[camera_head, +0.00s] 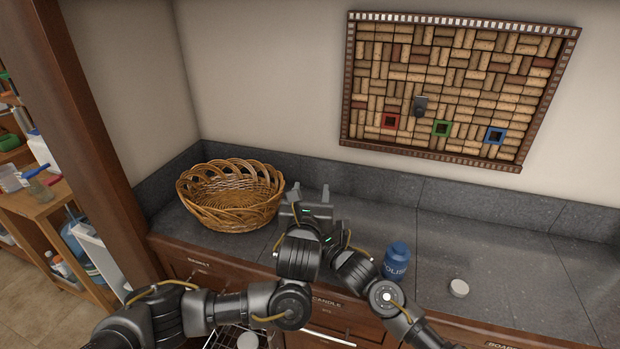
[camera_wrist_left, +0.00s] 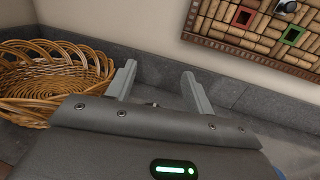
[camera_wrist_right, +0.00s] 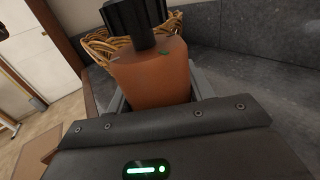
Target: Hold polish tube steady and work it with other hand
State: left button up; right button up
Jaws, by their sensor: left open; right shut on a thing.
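A blue bottle (camera_head: 397,258) stands upright at the counter's front, its label partly covered and reading "POLIS". My right gripper (camera_wrist_right: 155,88) is shut on an orange-brown container (camera_wrist_right: 152,72) with a ribbed black cap (camera_wrist_right: 135,18) in the right wrist view. In the head view that container cannot be made out, and my right gripper is mostly hidden behind the left one. My left gripper (camera_head: 311,193) is open over the counter, right of the basket. Its fingers (camera_wrist_left: 157,85) are apart with nothing between them in the left wrist view.
A wicker basket (camera_head: 230,193) stands at the counter's left; the right wrist view also shows it behind the container. A small white round piece (camera_head: 459,288) lies right of the blue bottle. A cork board (camera_head: 460,85) hangs above. The counter's right side is clear.

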pick_arm(q)
jog(key=shift+r, duration=2.65)
pick_arm(e)
jog(key=o, duration=1)
